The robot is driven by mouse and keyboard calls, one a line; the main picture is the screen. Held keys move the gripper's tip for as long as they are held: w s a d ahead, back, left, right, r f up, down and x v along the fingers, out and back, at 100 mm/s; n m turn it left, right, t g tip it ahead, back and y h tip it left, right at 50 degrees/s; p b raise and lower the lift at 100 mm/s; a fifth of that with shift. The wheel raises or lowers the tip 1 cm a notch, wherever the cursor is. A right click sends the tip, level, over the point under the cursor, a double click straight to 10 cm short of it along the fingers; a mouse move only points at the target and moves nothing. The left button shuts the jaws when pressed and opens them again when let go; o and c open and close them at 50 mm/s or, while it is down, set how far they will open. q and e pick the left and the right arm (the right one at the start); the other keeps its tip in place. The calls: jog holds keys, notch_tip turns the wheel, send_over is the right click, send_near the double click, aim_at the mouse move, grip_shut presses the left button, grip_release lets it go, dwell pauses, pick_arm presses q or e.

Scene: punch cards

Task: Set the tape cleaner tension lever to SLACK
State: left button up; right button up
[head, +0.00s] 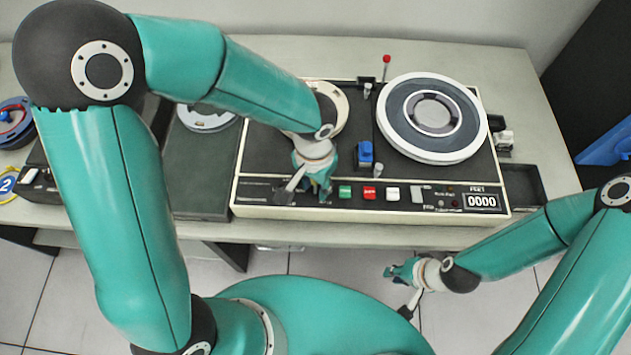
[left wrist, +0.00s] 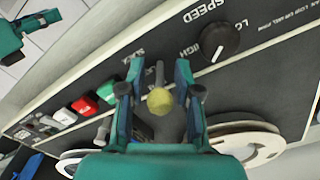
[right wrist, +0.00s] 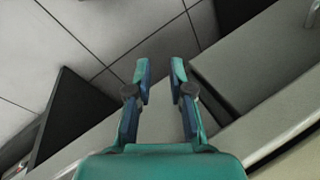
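The tension lever shows in the left wrist view as a grey stick with a yellow ball knob (left wrist: 160,101), beside a partly covered label that seems to read SLACK. My left gripper (left wrist: 160,70) is open, with one finger on each side of the lever; I cannot tell whether either finger touches it. In the head view my left gripper (head: 318,187) is over the front left of the tape deck (head: 240,196) and hides the lever. My right gripper (head: 392,271) is in front of the table, over the floor. In the right wrist view it (right wrist: 160,70) is open and empty.
A SPEED knob (left wrist: 219,42) is close to the lever. Green (head: 345,192), red (head: 370,193) and white (head: 393,194) buttons line the front panel. A large reel (head: 398,130), a blue block (head: 365,153) and a red-knobbed lever (head: 386,62) stand on the deck.

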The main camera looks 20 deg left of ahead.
pick_arm(q)
jog(key=shift+w, duration=0.1)
grip_shut()
jog(key=t+b, duration=0.1)
jog(key=b, duration=0.3)
jog(key=t+b, duration=0.1)
jog(key=b, duration=0.4)
jog(key=s+t+y+b, duration=0.1)
jog(key=t+b, duration=0.1)
jog(key=b, duration=0.2)
jog(key=shift+d+f, duration=0.25)
jog(key=shift+f, duration=0.05)
jog(key=shift+r+b, duration=0.15)
jog(key=shift+b, duration=0.35)
jog(key=shift+r, duration=0.2)
